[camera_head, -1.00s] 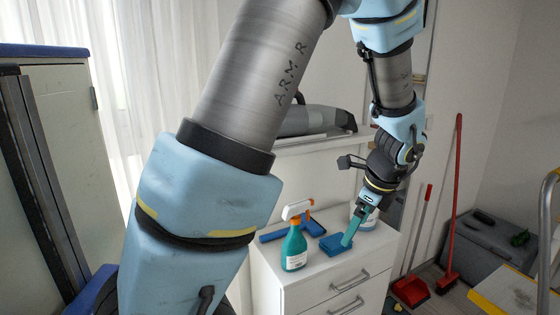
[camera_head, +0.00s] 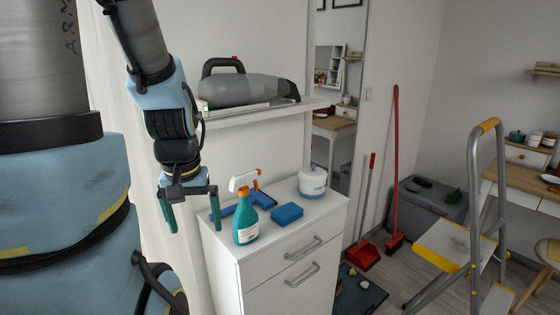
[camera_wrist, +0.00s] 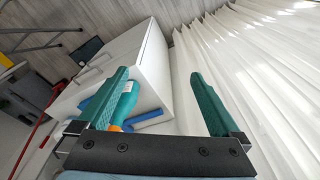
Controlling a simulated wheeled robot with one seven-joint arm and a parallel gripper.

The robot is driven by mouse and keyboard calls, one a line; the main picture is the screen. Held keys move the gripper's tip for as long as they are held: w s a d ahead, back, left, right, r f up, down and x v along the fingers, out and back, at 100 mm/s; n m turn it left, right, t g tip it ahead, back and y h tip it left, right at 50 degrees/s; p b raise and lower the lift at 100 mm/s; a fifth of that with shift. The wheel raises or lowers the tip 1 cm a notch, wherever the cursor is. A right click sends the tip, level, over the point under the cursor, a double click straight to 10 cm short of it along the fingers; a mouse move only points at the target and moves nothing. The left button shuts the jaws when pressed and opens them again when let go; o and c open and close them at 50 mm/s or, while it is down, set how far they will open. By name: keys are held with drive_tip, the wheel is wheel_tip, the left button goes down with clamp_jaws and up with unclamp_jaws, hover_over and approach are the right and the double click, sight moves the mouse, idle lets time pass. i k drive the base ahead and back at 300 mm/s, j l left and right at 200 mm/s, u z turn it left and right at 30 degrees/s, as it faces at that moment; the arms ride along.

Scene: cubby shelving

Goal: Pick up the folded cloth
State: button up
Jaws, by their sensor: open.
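The folded cloth looks like a small, thick blue block (camera_head: 287,213). It lies flat on the white cabinet top, to the right of a green spray bottle (camera_head: 246,222) with an orange and white head. My gripper (camera_head: 192,226) hangs fingers down to the left of the bottle, beside the cabinet's left edge, apart from the cloth. Its teal fingers are wide apart with nothing between them. In the wrist view my gripper (camera_wrist: 158,78) is also open and empty, with the bottle (camera_wrist: 117,105) behind the left finger. I cannot make out the cloth there.
A longer blue item (camera_head: 232,209) lies behind the bottle. A white and blue container (camera_head: 312,182) stands at the cabinet's back right. A shelf above holds a grey handheld vacuum (camera_head: 245,88). A white curtain (camera_wrist: 260,70) hangs close by. A stepladder (camera_head: 480,200) stands right.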

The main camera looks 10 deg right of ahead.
sight(284, 215)
drive_tip(key=z, duration=1.55)
drive_tip(key=l+u, duration=0.1)
drive_tip(key=u, duration=0.35)
drive_tip(key=i+u, duration=0.1)
drive_tip(key=u, duration=0.3)
drive_tip(key=i+l+u, duration=0.1)
drive_tip(key=u, duration=0.3)
drive_tip(key=l+u, duration=0.15)
drive_tip(key=u, duration=0.3)
drive_tip(key=i+l+u, duration=0.1)
drive_tip(key=u, duration=0.3)
